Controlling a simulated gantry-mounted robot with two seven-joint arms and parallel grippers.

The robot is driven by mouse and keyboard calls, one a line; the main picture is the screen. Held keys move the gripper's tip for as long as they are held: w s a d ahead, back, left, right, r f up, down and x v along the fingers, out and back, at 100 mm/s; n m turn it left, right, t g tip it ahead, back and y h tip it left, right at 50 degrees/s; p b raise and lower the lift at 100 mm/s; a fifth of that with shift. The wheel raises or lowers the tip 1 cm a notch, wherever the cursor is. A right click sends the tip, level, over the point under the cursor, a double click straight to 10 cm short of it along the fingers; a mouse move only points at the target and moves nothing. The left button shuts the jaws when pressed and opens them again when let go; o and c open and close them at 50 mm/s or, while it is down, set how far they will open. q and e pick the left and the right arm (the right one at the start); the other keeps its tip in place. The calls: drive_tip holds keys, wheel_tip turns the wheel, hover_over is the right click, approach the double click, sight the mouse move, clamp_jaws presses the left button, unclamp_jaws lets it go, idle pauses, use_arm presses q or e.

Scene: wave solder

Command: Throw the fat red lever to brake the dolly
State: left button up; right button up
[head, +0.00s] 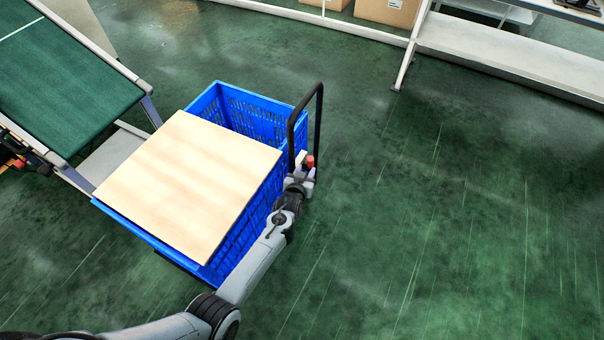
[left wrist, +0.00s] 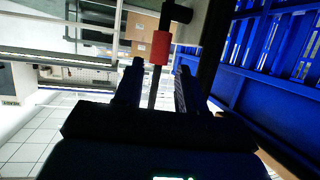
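The fat red lever (head: 310,161) shows as a small red knob beside the dolly's black handle (head: 319,100). In the left wrist view the red grip (left wrist: 160,47) sits on a thin dark rod, ahead of and between the fingertips. My left gripper (head: 302,172) is at the lever, at the right side of the blue crate. In the left wrist view my left gripper (left wrist: 160,66) is open, with a finger on each side of the rod and visible gaps. The lever's base is hidden behind the gripper. My right gripper is not in view.
The blue crate (head: 262,118) rides on the dolly, with a pale board (head: 190,180) across most of its top. A green conveyor (head: 60,80) stands at left. A white rack (head: 500,55) and cardboard boxes (head: 388,10) are at the back. The floor at right is clear.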

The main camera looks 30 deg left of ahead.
use_arm(q)
drive_tip(key=p+v, duration=0.2)
drive_tip(key=v, duration=0.2)
drive_tip(key=shift+s+r, duration=0.1)
drive_tip(key=shift+s, duration=0.2)
